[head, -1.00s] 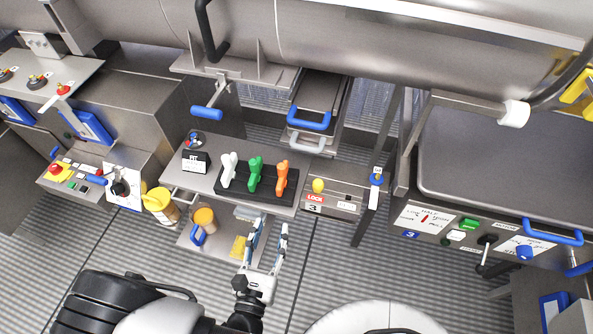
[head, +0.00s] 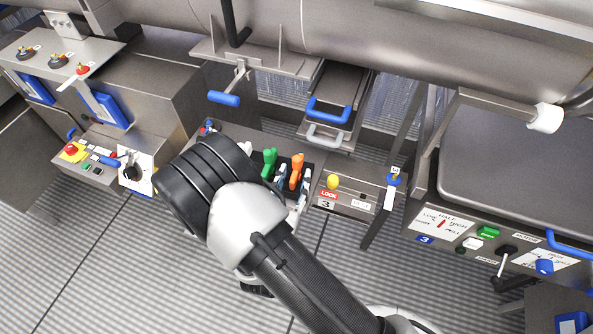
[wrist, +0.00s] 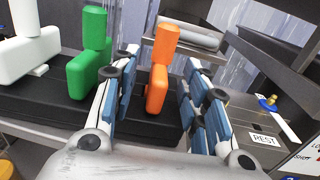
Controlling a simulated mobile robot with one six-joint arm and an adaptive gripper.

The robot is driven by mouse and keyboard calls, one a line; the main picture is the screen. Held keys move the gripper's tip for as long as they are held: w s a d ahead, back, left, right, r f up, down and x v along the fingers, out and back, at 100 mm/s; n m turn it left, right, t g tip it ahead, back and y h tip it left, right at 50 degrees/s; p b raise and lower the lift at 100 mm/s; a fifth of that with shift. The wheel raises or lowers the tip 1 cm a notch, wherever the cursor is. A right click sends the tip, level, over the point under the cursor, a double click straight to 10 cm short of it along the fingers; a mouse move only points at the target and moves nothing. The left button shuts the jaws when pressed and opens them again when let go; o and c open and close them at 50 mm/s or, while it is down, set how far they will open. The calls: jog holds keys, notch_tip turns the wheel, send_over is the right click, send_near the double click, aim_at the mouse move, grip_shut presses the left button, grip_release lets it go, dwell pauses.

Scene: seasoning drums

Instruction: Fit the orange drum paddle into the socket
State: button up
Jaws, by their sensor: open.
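The orange drum paddle (head: 297,168) stands upright in a black rack at the right end of a row of paddles. It also shows in the wrist view (wrist: 161,68), between my two fingers. My gripper (wrist: 160,105) is open, with one finger on each side of the paddle and a gap visible on both sides. In the head view my gripper (head: 289,182) is at the rack, partly hidden by my arm. The black rack also shows in the wrist view (wrist: 60,88). I cannot tell which part is the socket.
The green paddle (wrist: 91,55) stands close to the left of my left finger. The white paddle (wrist: 30,45) is further left. A panel with a yellow knob (head: 333,181) and LOCK label is right of the rack. A drawer with a blue handle (head: 328,108) is behind.

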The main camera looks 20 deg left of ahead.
aim_at(301, 154)
jog(key=w, duration=0.3)
jog(key=shift+w+b, duration=0.4)
jog(key=shift+a, duration=0.1)
jog(key=shift+c, duration=0.5)
grip_shut()
